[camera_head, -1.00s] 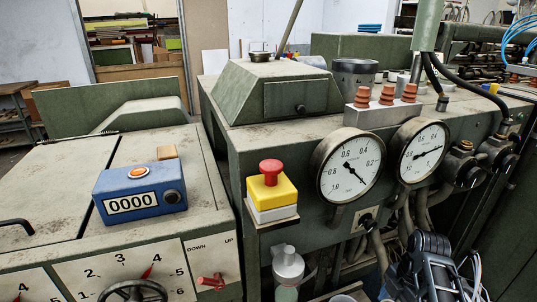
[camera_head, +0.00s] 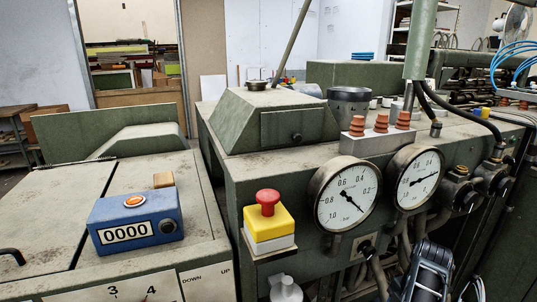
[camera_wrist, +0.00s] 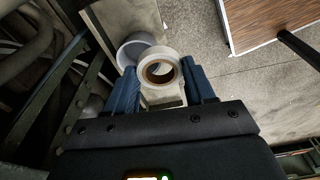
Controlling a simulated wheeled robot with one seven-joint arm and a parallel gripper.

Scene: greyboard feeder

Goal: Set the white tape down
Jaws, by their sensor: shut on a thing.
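The white tape (camera_wrist: 161,68) is a white roll with a brown core, in the wrist view. My gripper (camera_wrist: 160,78) has its two blue fingers on either side of the roll and is shut on it. The roll is held clear of the floor below. In the head view only part of my arm shows at the bottom right edge. The fingers and the tape are hidden there.
A pale round container (camera_wrist: 134,50) shows behind the tape; its distance below is unclear. A wood-topped table (camera_wrist: 270,18) is at upper right, with concrete floor (camera_wrist: 235,85) between. The green machine has gauges (camera_head: 345,195), a red button (camera_head: 267,198) and a blue counter (camera_head: 135,222).

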